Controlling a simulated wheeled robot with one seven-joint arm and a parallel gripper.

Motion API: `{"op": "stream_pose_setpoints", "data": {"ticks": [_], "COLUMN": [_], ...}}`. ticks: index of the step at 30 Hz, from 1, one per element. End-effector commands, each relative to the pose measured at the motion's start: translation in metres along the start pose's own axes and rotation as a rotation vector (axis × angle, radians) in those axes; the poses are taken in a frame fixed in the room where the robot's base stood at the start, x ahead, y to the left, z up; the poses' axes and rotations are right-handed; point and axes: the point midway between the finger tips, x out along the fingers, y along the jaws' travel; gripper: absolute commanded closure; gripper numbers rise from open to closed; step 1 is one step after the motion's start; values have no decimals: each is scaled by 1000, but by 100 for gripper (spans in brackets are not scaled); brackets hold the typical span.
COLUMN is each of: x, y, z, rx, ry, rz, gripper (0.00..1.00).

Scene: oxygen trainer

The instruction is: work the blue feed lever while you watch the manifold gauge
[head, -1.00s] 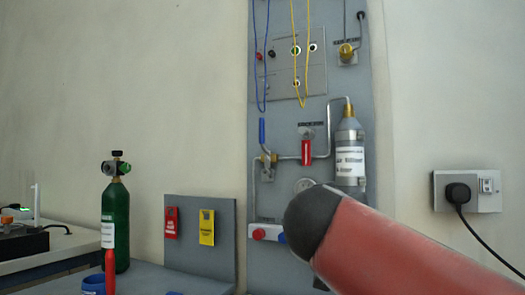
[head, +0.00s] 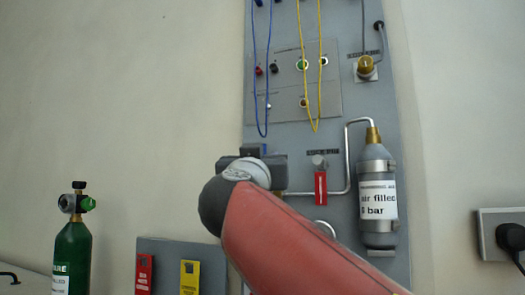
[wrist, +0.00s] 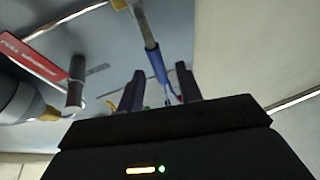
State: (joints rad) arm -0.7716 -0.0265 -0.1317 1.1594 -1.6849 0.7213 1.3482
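The blue feed lever (wrist: 157,65) shows in the wrist view, with its blue sleeve reaching toward the gap between my fingers. My gripper (wrist: 160,86) is open, with one finger on each side of the lever's end; I cannot tell whether either touches it. In the head view my gripper (head: 263,153) is at the panel and hides most of the lever. The manifold gauge (head: 325,227) shows only its upper edge above my red arm link; its needle and dial are hidden.
A red-tagged valve (head: 320,187) and a grey cylinder (head: 377,200) are right of my gripper. Blue and yellow cords (head: 318,100) hang above. A green bottle (head: 72,245) stands at the left, near red and yellow tags (head: 189,277). A wall socket (head: 497,235) is far right.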

Motion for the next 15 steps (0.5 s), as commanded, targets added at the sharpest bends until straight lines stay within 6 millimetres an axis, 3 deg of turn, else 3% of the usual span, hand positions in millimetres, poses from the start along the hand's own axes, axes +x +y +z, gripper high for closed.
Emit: {"op": "stream_pose_setpoints", "data": {"ticks": [6,15], "x": [36,48], "y": [0,0], "z": [-3,0], "rx": [-4,-1], "ry": [-2,-1], "rz": [1,-1], "gripper": [65,65]}}
